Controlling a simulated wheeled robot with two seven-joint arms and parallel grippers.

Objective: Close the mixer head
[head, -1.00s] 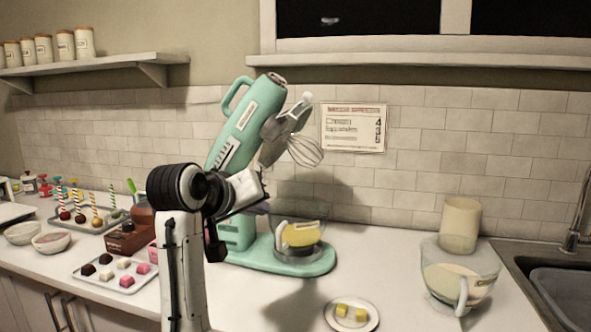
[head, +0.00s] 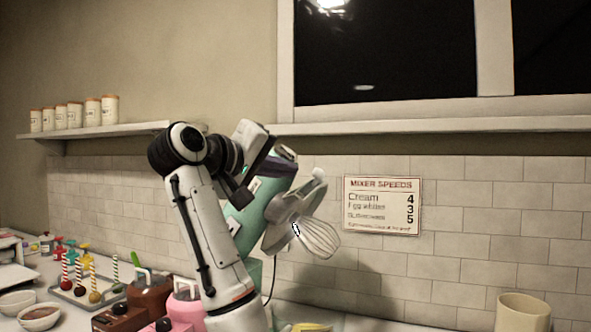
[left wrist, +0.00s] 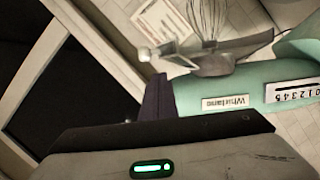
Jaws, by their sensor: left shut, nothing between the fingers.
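The teal mixer head (head: 262,203) is tilted up, with its wire whisk (head: 318,238) hanging out in front. The left wrist view shows the mixer head (left wrist: 212,93) close up, with the whisk (left wrist: 210,18) beyond it. My left gripper (head: 262,158) is raised at the upper part of the tilted head and partly covers it. Its dark fingers (left wrist: 156,105) are shut and empty, right beside the head's upper end; I cannot tell whether they touch. The mixer base is mostly hidden or below the head view. My right gripper is not in view.
A shelf with canisters (head: 92,112) is on the left wall. A speed card (head: 382,205) hangs on the tiles behind. A beige container (head: 523,312) stands right.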

